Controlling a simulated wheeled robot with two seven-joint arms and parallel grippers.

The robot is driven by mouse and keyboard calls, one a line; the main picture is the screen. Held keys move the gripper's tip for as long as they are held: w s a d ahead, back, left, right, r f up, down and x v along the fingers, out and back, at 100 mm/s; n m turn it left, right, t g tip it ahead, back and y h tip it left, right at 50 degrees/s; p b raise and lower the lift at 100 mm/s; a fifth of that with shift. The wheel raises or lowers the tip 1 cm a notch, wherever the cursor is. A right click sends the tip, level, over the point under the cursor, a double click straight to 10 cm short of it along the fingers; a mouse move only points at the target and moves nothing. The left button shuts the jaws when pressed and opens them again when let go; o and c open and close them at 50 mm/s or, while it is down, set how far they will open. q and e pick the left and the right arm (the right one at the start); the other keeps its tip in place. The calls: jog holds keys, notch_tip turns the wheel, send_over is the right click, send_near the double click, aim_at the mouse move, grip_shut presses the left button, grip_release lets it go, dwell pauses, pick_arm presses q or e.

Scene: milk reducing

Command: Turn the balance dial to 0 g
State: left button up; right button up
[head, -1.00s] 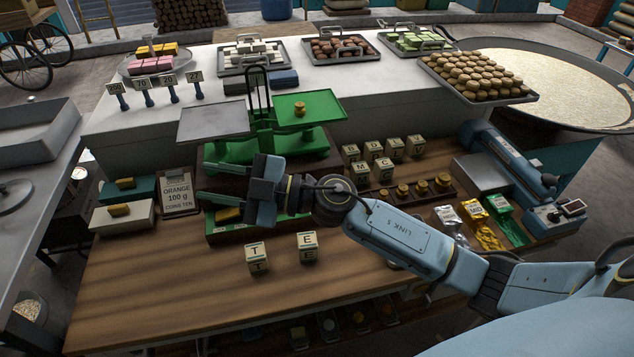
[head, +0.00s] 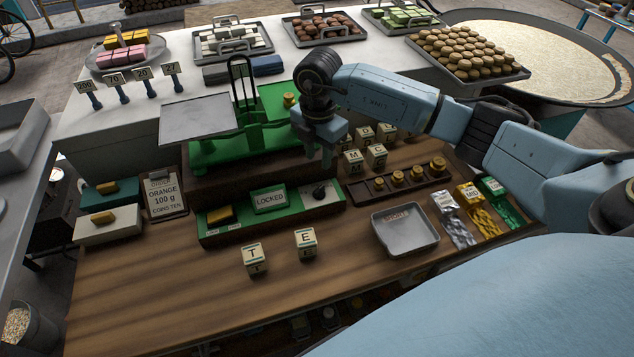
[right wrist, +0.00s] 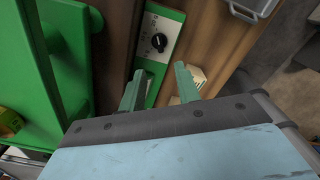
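The black balance dial (head: 319,192) sits at the right end of a green control panel (head: 232,229). The panel has a LOCKED sign (head: 269,200) in its middle. My right gripper (head: 318,163) points down, above and behind the dial. Its green fingers (right wrist: 160,88) are apart with nothing between them, and the dial lies beyond them. The green balance (head: 215,152) has a grey left pan (head: 198,119) and a brass weight (head: 289,100) on its right side.
Cubes T (head: 254,257) and E (head: 305,241) stand in front of the panel. A grey tray (head: 405,241) lies to its right. Several lettered cubes (head: 377,157) and a rack of brass weights (head: 398,179) are close right of the gripper. The front-left tabletop is clear.

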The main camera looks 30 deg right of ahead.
aim_at(318, 189)
notch_tip(318, 189, down, 11)
jog(key=shift+p, duration=0.55)
grip_shut()
